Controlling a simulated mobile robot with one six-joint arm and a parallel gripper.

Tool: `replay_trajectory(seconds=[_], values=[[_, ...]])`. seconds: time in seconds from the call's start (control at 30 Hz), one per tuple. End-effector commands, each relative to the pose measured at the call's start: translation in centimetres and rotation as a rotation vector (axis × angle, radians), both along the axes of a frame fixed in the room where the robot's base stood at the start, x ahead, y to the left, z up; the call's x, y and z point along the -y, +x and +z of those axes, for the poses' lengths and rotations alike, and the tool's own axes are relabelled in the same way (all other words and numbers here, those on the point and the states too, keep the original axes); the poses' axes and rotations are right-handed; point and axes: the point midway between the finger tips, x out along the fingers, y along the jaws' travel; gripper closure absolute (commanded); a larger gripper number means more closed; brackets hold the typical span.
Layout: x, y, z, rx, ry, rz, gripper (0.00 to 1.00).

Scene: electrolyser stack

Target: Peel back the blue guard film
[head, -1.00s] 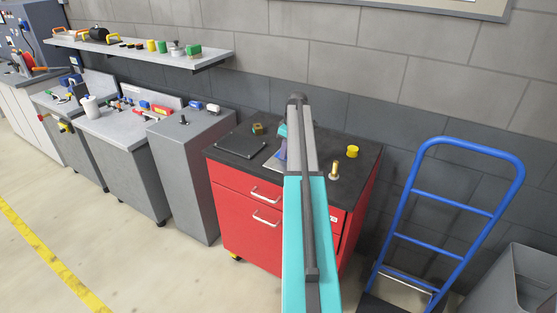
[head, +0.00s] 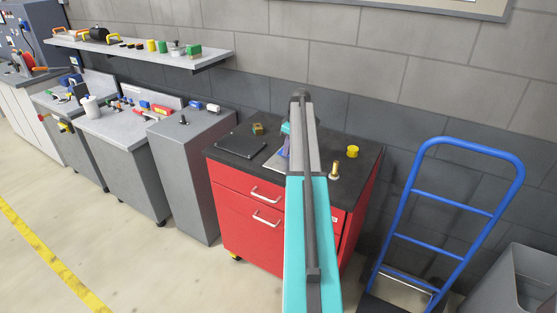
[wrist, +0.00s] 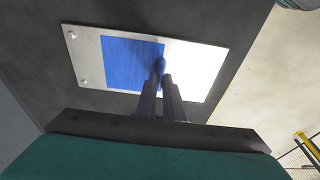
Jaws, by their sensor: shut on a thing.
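The blue guard film (wrist: 130,62) lies on a pale metal plate (wrist: 203,72) in the wrist view. It covers a band left of the plate's middle; bare metal shows on both sides. My gripper (wrist: 159,72) is shut at the film's right edge, on a small darker blue piece that looks like part of the film. How much film is lifted is hard to tell. In the head view, the plate (head: 275,163) shows only partly on the red cabinet's dark top; my arm hides the rest and most of my gripper.
The red cabinet (head: 235,190) also bears a black flat pad (head: 241,146), a small brown part (head: 258,129), a brass fitting (head: 335,170) and a yellow cap (head: 352,152). A blue hand truck (head: 445,205) stands to the right. A grey cabinet (head: 185,180) stands to the left.

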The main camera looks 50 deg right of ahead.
Motion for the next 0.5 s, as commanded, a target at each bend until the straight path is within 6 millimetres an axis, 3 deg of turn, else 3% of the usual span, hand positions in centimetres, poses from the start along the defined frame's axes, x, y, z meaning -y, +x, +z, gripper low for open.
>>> replay_trajectory(seconds=[0.5], values=[[2.5, 0.7, 0.1, 0.002, -0.001, -0.001, 1.0]])
